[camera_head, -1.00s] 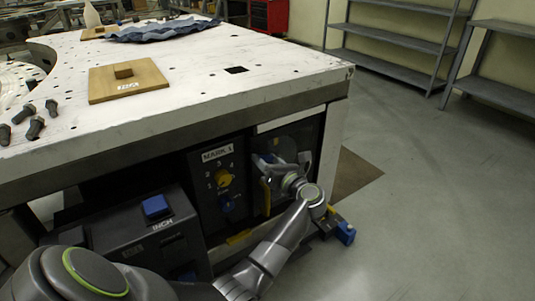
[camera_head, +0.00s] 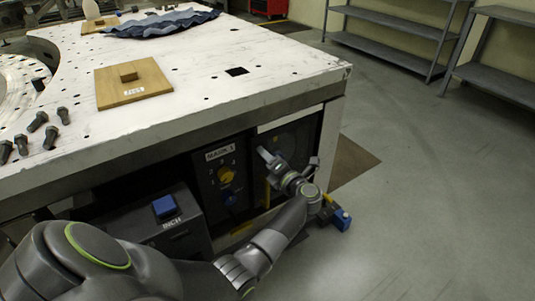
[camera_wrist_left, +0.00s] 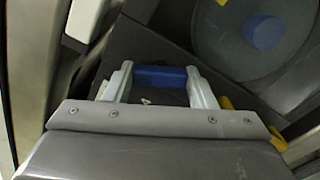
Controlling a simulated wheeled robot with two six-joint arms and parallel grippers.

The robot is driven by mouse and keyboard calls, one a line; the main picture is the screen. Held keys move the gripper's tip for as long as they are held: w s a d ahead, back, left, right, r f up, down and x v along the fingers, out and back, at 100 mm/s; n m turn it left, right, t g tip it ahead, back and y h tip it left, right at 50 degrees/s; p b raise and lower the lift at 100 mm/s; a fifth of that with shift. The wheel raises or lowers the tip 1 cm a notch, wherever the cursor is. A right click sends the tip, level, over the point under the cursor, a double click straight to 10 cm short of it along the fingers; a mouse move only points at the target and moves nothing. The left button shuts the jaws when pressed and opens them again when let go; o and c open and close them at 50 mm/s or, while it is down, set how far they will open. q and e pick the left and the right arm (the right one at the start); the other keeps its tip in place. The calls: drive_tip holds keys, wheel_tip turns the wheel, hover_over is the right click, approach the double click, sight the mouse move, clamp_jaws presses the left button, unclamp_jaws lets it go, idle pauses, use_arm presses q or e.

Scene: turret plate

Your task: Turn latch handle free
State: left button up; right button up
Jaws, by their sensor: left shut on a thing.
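My left gripper (camera_head: 266,157) is in front of the right-hand panel under the white table, in the head view. In the left wrist view its two pale fingers (camera_wrist_left: 160,74) are shut on a blue bar, which I take to be the latch handle (camera_wrist_left: 160,77). The bar lies across between the fingertips, in front of a dark panel. In the head view the gripper and wrist hide the handle. My right gripper is in neither view.
A dark box with a blue button (camera_head: 164,206) is further left. The wrist view shows a grey disc with a blue centre (camera_wrist_left: 263,32). Open floor lies right.

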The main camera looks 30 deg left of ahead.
use_arm(q)
drive_tip(key=shift+m+p, duration=1.75)
drive_tip(key=shift+m, duration=0.85)
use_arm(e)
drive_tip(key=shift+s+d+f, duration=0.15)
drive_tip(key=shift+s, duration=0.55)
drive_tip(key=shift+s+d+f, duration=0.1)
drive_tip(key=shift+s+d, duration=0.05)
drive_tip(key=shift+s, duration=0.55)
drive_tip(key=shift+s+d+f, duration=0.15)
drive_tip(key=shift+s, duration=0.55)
use_arm(q)
drive_tip(key=o, duration=1)
drive_tip(key=shift+d+f, duration=0.1)
